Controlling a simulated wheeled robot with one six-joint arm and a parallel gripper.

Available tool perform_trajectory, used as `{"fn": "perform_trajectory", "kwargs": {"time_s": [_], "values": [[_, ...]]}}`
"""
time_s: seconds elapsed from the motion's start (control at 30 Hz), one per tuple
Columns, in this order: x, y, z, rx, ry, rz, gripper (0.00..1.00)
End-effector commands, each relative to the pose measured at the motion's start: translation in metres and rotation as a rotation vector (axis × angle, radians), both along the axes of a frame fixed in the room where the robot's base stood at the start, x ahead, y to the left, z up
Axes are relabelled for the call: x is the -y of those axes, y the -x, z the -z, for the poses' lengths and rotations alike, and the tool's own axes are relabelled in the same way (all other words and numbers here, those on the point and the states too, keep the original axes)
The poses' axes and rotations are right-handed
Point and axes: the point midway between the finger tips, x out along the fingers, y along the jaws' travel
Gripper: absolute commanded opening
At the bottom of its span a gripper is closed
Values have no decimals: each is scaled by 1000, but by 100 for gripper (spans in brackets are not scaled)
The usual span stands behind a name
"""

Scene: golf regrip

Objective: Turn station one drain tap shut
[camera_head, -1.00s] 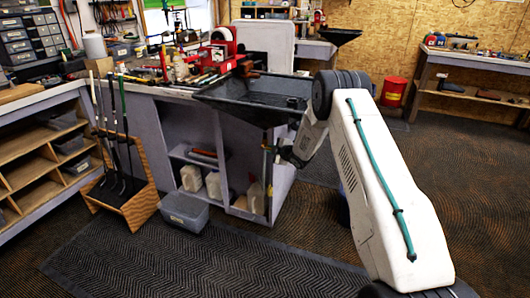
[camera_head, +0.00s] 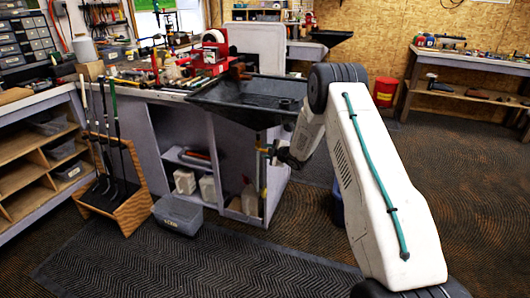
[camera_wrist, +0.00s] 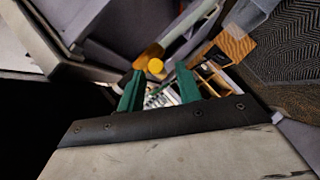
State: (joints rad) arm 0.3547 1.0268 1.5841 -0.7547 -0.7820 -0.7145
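A black drain tray (camera_head: 250,97) sits on the right end of the workbench. A thin upright pipe (camera_head: 262,175) runs down below it at the cabinet's corner. My gripper (camera_head: 273,154) is beside this pipe, under the tray; its fingers are too small there to read. In the wrist view my gripper (camera_wrist: 160,72) has its two green fingers apart with nothing clasped between them. A round yellow end (camera_wrist: 155,66) and a brass-coloured bar (camera_wrist: 149,54), seemingly the drain tap, show just beyond the fingertips. I cannot tell whether the fingers touch it, or the tap's exact position.
The open cabinet holds white jugs (camera_head: 185,181). A grey plastic tub (camera_head: 178,214) stands on the floor in front, and a wooden rack (camera_head: 133,209) with golf clubs is to its left. A red bin (camera_head: 386,92) stands behind my arm. The ribbed mat (camera_head: 170,262) in front is clear.

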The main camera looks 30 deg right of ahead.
Motion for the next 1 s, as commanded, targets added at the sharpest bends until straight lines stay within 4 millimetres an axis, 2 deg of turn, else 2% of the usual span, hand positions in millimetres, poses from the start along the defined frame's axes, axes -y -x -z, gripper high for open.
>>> {"fn": "perform_trajectory", "kwargs": {"time_s": [0.2,0.33,0.9,1.0], "values": [[7,34,-14,0,-1,2,35],[8,45,-17,0,0,0,35],[9,48,-18,-1,-6,1,35],[13,50,-10,-49,-24,32,35]]}}
